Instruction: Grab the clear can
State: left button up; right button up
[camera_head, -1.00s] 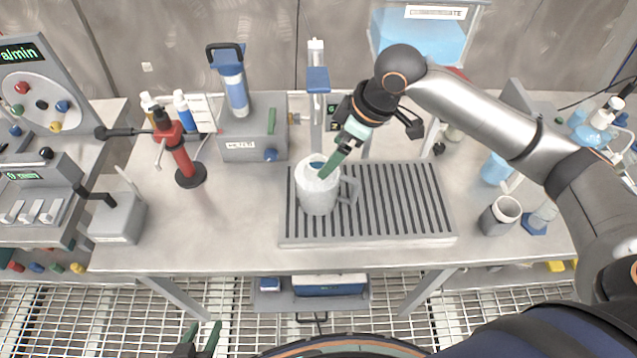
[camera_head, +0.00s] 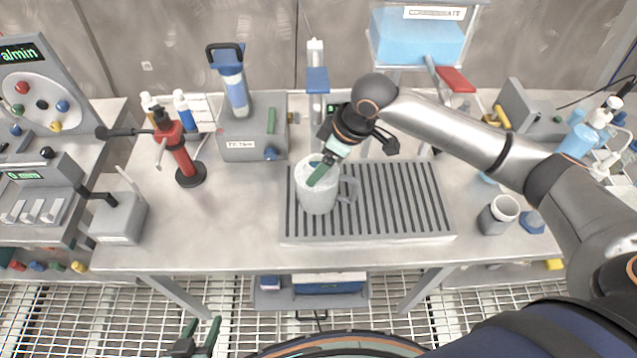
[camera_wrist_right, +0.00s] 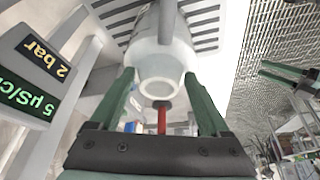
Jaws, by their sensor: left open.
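The clear can (camera_head: 318,198) is a pale, cloudy mug-like vessel with a side handle. It stands upright on the ribbed tray (camera_head: 400,200), towards its left end. My right gripper (camera_head: 322,172) reaches down from the upper right, with a green finger crossing the can's mouth. In the right wrist view the fingers of this gripper (camera_wrist_right: 165,90) are spread apart. The can (camera_wrist_right: 160,55) shows between and beyond them, with gaps on both sides. My left gripper (camera_head: 203,335) is open and empty at the bottom, in front of the bench and away from the can.
A red stand (camera_head: 178,150) and a grey block with a blue-topped tube (camera_head: 235,90) stand left of the tray. A grey cup (camera_head: 498,215) stands to its right. A blue tank (camera_head: 418,35) is behind.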

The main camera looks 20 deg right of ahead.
jog(key=shift+s+f, duration=0.15)
grip_shut()
dwell(0.4)
